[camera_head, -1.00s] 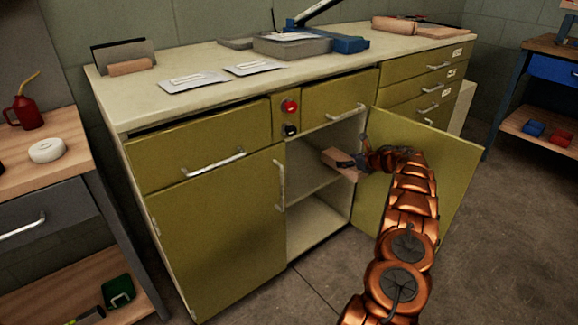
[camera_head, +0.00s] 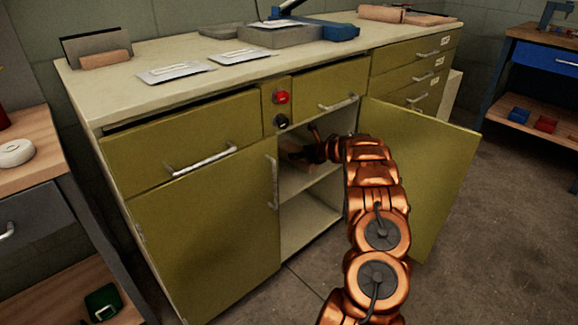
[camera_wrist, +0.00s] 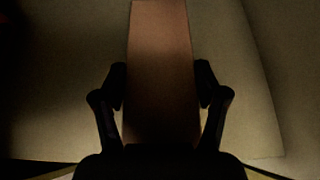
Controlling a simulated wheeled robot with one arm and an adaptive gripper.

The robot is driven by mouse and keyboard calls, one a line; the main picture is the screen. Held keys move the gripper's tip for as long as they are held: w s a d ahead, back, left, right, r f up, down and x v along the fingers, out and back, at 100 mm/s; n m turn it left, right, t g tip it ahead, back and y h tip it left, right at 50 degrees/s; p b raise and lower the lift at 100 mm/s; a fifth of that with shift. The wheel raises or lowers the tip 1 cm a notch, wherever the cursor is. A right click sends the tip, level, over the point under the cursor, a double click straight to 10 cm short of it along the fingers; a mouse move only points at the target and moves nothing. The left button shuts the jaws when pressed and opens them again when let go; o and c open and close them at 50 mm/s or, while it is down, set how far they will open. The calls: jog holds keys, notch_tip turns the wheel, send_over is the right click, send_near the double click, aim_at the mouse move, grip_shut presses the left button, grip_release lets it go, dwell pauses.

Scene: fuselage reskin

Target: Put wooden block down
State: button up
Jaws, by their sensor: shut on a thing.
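The wooden block (camera_wrist: 162,70) is brown and long, and it sits between the two dark fingers of my gripper (camera_wrist: 160,90) in the wrist view. My gripper is shut on it. In the head view my gripper (camera_head: 312,152) is inside the open green cabinet, above its middle shelf (camera_head: 305,184). The block (camera_head: 293,157) is dim in the shadow there and partly hidden. I cannot tell whether the block touches the shelf.
The open cabinet door (camera_head: 425,165) stands to the right of my arm. The closed left door (camera_head: 205,240) borders the opening. The lower compartment (camera_head: 305,225) looks empty. The worktop (camera_head: 120,95) above holds flat metal sheets (camera_head: 175,71).

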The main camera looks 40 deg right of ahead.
aim_at(291, 161)
jog(key=shift+w+a+f+b, duration=0.1)
jog(key=shift+w+a+b, duration=0.1)
jog(key=shift+w+a, duration=0.5)
jog(key=shift+w+a+f+b, duration=0.1)
jog(key=shift+w+a+b, duration=0.1)
jog(key=shift+w+a, duration=0.45)
jog(key=shift+s+a+f+b, duration=0.1)
jog(key=shift+f+b, duration=0.15)
jog(key=shift+f, duration=0.3)
jog(key=shift+w+a+f+b, duration=0.15)
jog(key=shift+f+b, duration=0.1)
jog(key=shift+f, duration=0.35)
jog(key=shift+s+a+f+b, duration=0.15)
jog(key=shift+f+b, duration=0.1)
jog(key=shift+f, duration=0.3)
jog(key=shift+f, duration=0.15)
jog(key=o, duration=1.6)
jog(key=shift+s+r, duration=0.35)
jog(key=shift+r, duration=0.1)
jog(key=p+v, duration=0.1)
jog(key=v, duration=0.8)
jog(key=shift+s, duration=0.35)
jog(key=shift+p+v, duration=0.3)
jog(key=shift+v, duration=0.5)
